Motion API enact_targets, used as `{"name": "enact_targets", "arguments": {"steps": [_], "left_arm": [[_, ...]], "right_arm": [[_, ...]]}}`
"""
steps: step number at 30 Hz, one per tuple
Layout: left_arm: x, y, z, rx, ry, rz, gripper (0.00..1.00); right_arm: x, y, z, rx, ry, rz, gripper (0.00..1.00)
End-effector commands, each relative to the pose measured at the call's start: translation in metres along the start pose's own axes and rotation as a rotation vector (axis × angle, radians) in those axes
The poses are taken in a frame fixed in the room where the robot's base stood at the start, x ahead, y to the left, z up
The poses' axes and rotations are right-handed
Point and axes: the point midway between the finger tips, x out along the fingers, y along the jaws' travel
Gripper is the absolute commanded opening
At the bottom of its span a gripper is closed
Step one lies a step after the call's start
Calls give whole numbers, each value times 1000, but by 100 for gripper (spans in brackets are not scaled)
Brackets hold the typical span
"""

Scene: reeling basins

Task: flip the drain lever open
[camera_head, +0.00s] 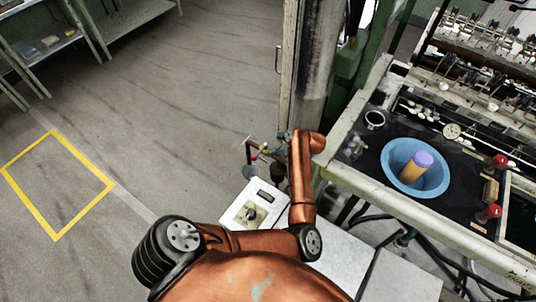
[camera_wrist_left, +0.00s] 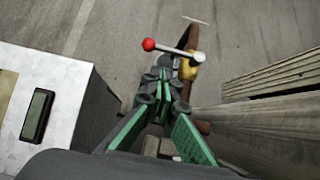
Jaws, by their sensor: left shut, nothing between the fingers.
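The drain lever (camera_wrist_left: 170,48) shows in the left wrist view as a silver bar with a red ball knob at its left end. Its right end meets a yellow valve part (camera_wrist_left: 188,70) on a brown pipe. My left gripper (camera_wrist_left: 163,82) is shut and empty, its green-padded fingers together just below the bar in the picture. I cannot tell whether the tips touch the lever. In the head view the red knob (camera_head: 254,157) is small, left of my left gripper (camera_head: 272,153), which my orange arm partly hides. My right gripper is not in view.
A white box with a dial and display (camera_head: 254,207) stands close beside my left arm. The reeling bench (camera_head: 362,112) with a blue basin (camera_head: 391,151) is to the right. A metal column (camera_head: 315,60) rises behind. Open floor (camera_head: 180,90) lies to the left.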

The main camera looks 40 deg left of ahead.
Motion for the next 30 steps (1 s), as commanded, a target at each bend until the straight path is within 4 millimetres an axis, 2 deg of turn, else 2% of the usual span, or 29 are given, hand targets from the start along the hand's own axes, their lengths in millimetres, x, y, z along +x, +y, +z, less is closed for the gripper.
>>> {"name": "enact_targets", "arguments": {"steps": [9, 15, 20, 30], "left_arm": [[58, 1, 0, 1, -3, 4, 0], [83, 0, 0, 2, -3, 2, 0], [91, 0, 1, 1, -2, 1, 0], [92, 0, 1, 1, -2, 0, 0]], "right_arm": [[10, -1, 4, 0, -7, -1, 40], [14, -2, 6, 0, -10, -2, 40], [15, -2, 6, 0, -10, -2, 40], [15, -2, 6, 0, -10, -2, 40]]}}
